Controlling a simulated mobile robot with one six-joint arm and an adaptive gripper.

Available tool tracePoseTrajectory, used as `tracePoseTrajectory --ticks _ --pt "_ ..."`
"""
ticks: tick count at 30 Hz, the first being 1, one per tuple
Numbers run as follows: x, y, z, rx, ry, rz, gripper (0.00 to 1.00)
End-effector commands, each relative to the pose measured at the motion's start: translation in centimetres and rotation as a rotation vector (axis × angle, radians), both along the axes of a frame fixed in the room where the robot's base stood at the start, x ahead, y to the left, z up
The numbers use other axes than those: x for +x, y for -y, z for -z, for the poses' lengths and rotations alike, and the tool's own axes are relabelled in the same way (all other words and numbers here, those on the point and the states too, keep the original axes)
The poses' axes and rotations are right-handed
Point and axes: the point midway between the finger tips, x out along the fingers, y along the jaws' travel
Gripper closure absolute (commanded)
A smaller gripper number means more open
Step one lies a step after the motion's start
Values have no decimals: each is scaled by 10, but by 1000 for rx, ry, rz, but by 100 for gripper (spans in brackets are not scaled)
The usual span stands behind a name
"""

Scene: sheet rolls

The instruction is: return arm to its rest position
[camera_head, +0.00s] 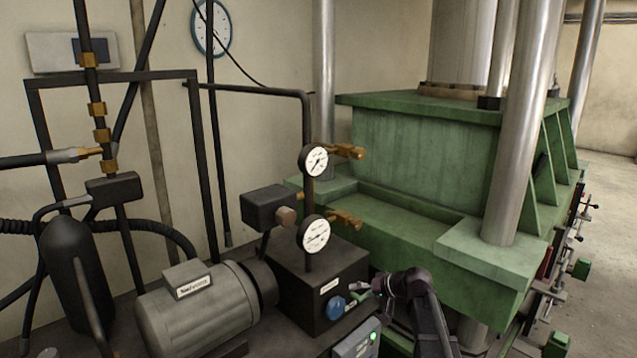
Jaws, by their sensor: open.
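My arm comes up from the bottom edge, right of centre, and bends to the left at its top. My gripper (369,287) is at its end, small in the view and pointing left. It is open, with nothing seen held in it. Its fingertips are close to the right side of a dark pump block (318,285), just right of a blue knob (336,308). I cannot tell whether they touch anything there.
A grey motor (200,308) stands left of the block. Two round gauges (314,161) are on a pipe above it. A control box (357,343) with a green light is below my gripper. A large green press (430,150) fills the right. Open floor (610,215) shows at far right.

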Motion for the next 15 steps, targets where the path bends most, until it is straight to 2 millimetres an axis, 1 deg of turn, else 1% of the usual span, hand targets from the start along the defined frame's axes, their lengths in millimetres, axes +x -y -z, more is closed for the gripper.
tracePoseTrajectory --ticks 1,4,8,12,15 --pt "-24 -5 10 -49 -40 -14 6" --pt "-57 -8 28 -150 -123 -32 6" --pt "-100 -6 49 -288 -229 -41 6" --pt "-147 3 67 -441 -340 -30 6" --pt "-179 12 76 -551 -414 -12 6"
